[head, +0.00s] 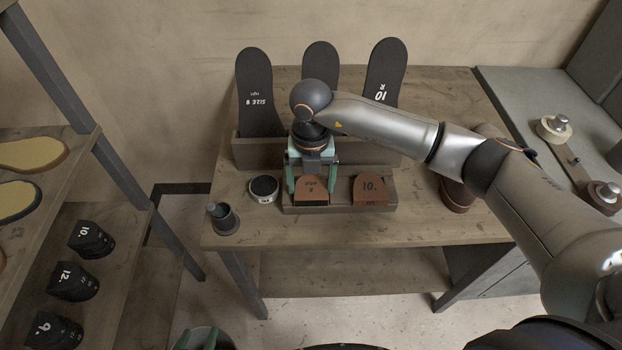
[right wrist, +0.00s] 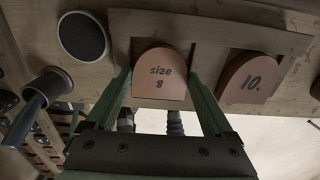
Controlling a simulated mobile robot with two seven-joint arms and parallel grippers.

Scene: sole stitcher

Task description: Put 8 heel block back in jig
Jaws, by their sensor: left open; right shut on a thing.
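The brown size 8 heel block (head: 311,196) is between the green fingers of my right gripper (head: 312,188), which is shut on it. In the right wrist view the block (right wrist: 160,75) lies label up at the left place of the wooden jig (right wrist: 210,30), beside the size 10 heel block (right wrist: 252,76). I cannot tell whether it is fully seated. In the head view the jig (head: 340,207) and the size 10 block (head: 372,190) show at the bench front. My left gripper (head: 198,339) is low at the bottom edge, open, partly cut off and away from the bench.
Three dark soles (head: 320,65) stand in a wooden rack behind the jig. A round dark-topped tin (head: 264,188) and a dark cup with a handle (head: 223,218) stand to the left. A brown pot (head: 457,194) is right. A shelf (head: 97,200) holds several numbered black blocks.

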